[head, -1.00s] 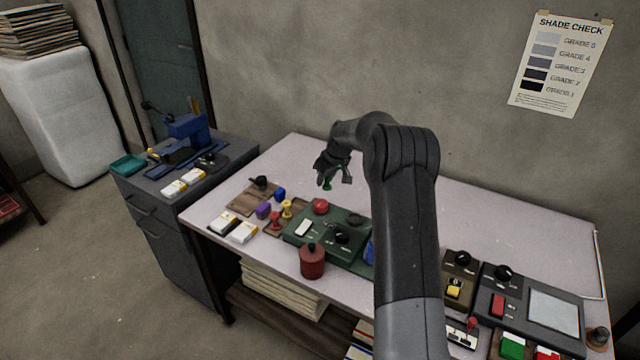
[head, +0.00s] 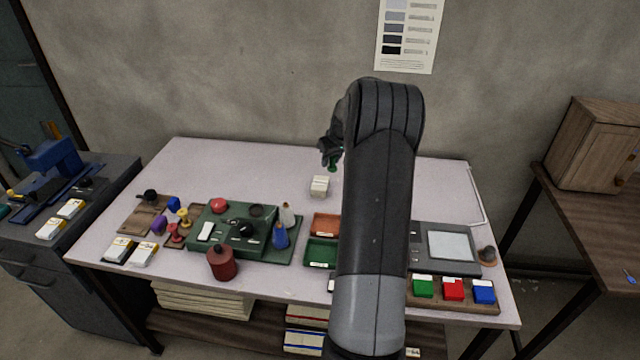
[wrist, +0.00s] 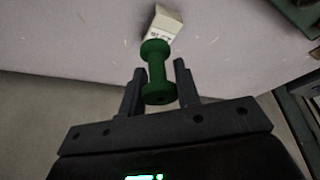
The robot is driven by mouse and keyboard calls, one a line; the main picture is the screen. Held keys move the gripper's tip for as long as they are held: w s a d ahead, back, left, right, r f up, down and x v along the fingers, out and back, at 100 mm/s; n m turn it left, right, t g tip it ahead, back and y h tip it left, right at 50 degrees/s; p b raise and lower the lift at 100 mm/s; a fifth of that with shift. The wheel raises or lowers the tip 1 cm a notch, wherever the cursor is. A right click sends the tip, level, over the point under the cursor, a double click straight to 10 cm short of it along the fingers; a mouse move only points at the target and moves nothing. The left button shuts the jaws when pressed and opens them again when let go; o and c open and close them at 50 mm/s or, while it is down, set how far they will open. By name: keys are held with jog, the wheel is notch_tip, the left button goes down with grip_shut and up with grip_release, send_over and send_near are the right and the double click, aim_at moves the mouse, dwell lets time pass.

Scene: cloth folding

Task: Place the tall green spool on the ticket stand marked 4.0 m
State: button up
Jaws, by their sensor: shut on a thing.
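The tall green spool (wrist: 157,70) is between the two fingers of my gripper (wrist: 159,80) in the wrist view, and the gripper is shut on it. In the head view the spool (head: 333,166) is a small green shape under my gripper (head: 331,155), above the back of the table and partly hidden by my arm. A small white block with dark print (wrist: 163,24) shows just beyond the spool; in the head view this block (head: 319,186) stands on the table near the spool. Its print is too small to read, so I cannot tell its mark.
White cards with yellow edges (head: 117,248) lie at the table's front left. A green tray-like station (head: 270,250), a red canister (head: 221,263) and coloured trays (head: 326,224) fill the front middle. The table's back left (head: 230,165) is clear. My arm hides part of the right side.

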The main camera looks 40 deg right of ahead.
jog(key=s+d+m, duration=0.1)
jog(key=s+d, duration=0.3)
send_over(316, 184)
jog(key=s, duration=0.2)
jog(key=shift+h, duration=0.3)
jog(key=f, duration=0.6)
jog(key=shift+w+a+f, duration=0.15)
jog(key=shift+w+f, duration=0.05)
jog(key=shift+f, duration=2.1)
jog(key=shift+f, duration=0.1)
jog(key=o, duration=0.9)
jog(key=shift+o, duration=0.2)
